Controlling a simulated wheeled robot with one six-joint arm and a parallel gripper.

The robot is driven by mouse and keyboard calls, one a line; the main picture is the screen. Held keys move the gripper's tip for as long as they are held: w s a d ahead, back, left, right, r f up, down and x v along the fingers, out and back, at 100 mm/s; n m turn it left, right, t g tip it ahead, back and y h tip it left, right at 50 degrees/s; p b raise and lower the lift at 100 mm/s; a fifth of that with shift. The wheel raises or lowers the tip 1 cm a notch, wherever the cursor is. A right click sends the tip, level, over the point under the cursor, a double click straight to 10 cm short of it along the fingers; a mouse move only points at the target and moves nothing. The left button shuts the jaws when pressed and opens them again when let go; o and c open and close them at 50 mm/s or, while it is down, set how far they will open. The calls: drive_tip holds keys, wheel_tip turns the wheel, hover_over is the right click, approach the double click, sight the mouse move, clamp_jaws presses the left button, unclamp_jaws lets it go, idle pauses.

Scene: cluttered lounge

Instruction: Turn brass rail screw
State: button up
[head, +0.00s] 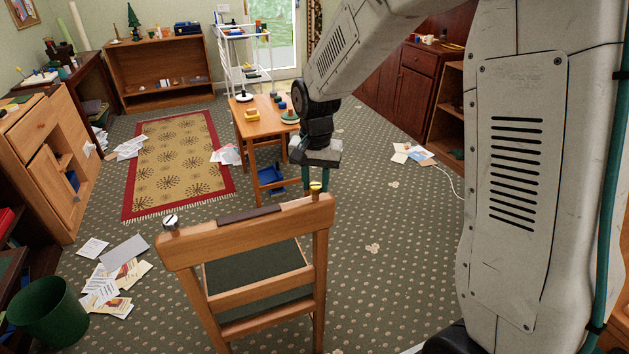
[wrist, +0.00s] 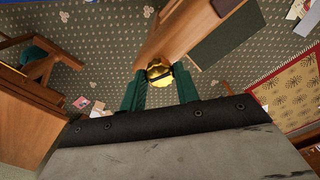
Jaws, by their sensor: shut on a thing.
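The brass rail screw (head: 316,186) stands on the right end of a wooden chair's top rail (head: 290,207). My gripper (head: 317,183) is above that end of the rail, with its green fingers pointing down around the screw. In the wrist view, the round gold head of the screw (wrist: 158,72) sits between the two green fingertips (wrist: 159,78), and the gripper is shut on it. The screw's shaft is hidden. A silver screw (head: 170,222) stands on the left end of the same rail.
A dark strip (head: 249,215) lies along the middle of the rail. A small wooden table (head: 262,127) with objects on it stands behind the chair. Papers (head: 112,285) and a green bin (head: 48,312) are at lower left. Patterned carpet (head: 390,270) is open to the right.

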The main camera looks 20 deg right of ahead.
sight(316, 185)
drive_tip(key=o, duration=1)
drive_tip(key=shift+r, duration=3.95)
